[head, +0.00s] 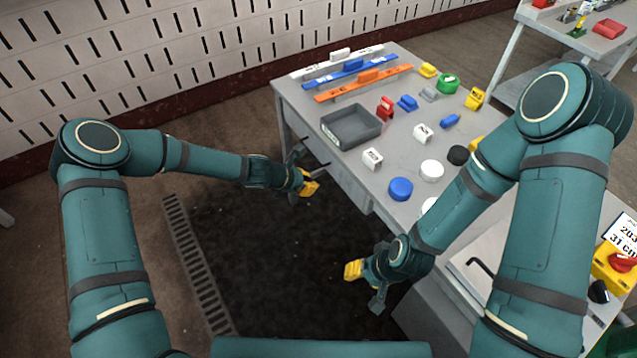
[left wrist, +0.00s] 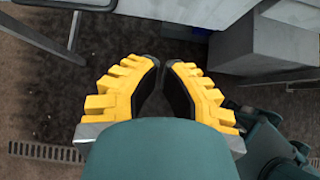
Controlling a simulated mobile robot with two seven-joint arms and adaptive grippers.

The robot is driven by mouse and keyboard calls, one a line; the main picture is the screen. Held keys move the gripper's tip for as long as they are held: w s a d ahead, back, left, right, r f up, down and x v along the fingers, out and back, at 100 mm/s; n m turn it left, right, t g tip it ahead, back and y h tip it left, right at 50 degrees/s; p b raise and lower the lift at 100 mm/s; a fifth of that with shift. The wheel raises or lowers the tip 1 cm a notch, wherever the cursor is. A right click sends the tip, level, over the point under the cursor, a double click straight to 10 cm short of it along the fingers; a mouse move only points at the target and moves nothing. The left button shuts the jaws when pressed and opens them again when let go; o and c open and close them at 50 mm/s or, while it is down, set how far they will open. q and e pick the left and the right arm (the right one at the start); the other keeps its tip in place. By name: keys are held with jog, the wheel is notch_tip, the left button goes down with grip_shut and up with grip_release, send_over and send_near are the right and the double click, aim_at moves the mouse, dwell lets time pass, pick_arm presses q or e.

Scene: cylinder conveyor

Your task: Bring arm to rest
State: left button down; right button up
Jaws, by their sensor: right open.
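My left gripper (head: 304,172) hangs in the air just off the table's left front side, with a yellow finger showing. In the left wrist view its two yellow fingers with dark pads (left wrist: 161,66) have a gap between the tips and nothing between them. My right gripper (head: 366,285) is open and empty, pointing down over the dark floor mat in front of the table. Both grippers are clear of the tabletop and of each other. My right forearm passes over the table's right part and hides some of it.
The grey table (head: 300,100) holds a grey tray (head: 351,125), orange (head: 335,93) and blue rails, a blue cylinder (head: 400,189), a white cylinder (head: 432,170) and several small blocks. A yellow box with a red button (head: 622,262) stands at right. The dark mat (head: 260,265) is clear.

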pick_arm(q)
jog(key=shift+s+a+r, duration=0.15)
jog(key=shift+a+r, duration=0.15)
jog(key=s+a+f+m+g+y, duration=0.1)
jog(key=s+a+m, duration=0.1)
jog(key=s+m, duration=0.9)
jog(key=s+a+f+m+g+y, duration=0.2)
jog(key=s+m, duration=1)
jog(key=s, duration=0.2)
jog(key=shift+s+a, duration=0.3)
jog(key=shift+a, duration=0.1)
jog(key=shift+d, duration=0.15)
